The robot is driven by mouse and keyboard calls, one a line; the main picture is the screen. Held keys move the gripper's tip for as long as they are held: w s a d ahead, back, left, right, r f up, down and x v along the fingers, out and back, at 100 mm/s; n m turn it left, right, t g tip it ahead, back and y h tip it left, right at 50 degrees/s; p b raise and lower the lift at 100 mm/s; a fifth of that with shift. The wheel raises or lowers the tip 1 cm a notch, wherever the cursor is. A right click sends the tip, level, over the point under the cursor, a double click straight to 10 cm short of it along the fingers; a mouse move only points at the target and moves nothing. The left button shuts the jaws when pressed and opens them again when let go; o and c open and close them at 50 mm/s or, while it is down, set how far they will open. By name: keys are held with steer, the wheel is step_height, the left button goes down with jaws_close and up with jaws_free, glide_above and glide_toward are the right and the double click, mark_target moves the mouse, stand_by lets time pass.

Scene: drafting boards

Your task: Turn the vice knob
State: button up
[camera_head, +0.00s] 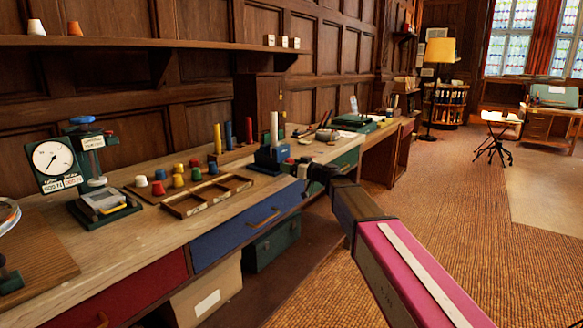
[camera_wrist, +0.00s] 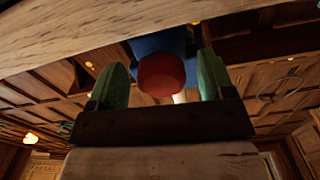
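The blue vice (camera_head: 270,160) stands near the front edge of the long workbench, with a pale upright cylinder (camera_head: 274,128) in it. In the wrist view the vice body (camera_wrist: 158,45) is blue, and its round red knob (camera_wrist: 160,75) faces the camera. My gripper (camera_wrist: 161,64) is open, with one green finger on each side of the knob. Gaps show between the fingers and the knob; I cannot tell its exact depth between them.
A divided wooden tray (camera_head: 207,197) lies left of the vice, with several coloured pegs (camera_head: 178,180) behind it. A dial press (camera_head: 98,172) stands farther left. The bench edge (camera_wrist: 60,30) crosses the top of the wrist view. Open carpet (camera_head: 440,190) lies right of the bench.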

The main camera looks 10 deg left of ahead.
steer(key=c, duration=0.9)
steer(key=shift+m, duration=0.4)
